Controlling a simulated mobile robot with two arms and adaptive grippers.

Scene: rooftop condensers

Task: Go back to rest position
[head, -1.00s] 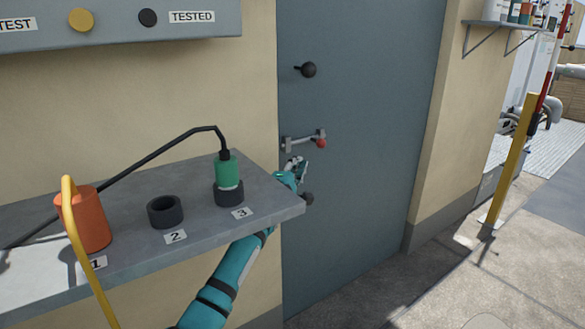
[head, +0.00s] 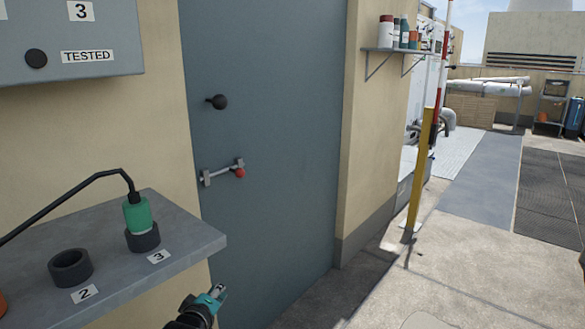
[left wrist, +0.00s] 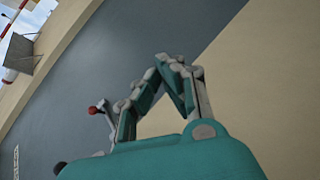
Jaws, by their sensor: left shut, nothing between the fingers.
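My left gripper (head: 217,292) is low in the head view, just below and right of the grey shelf's front corner. It is shut and empty, and clear of the door. In the left wrist view its fingers (left wrist: 175,62) meet in front of the blue-grey door (left wrist: 120,50) and tan wall. My right gripper is not in view.
The grey shelf (head: 190,238) holds a green cabled plug (head: 138,215) standing in socket 3 and an empty black ring (head: 70,267) at 2. The door (head: 270,130) has a latch with a red knob (head: 240,172). A yellow post (head: 421,165) stands right; open floor lies beyond.

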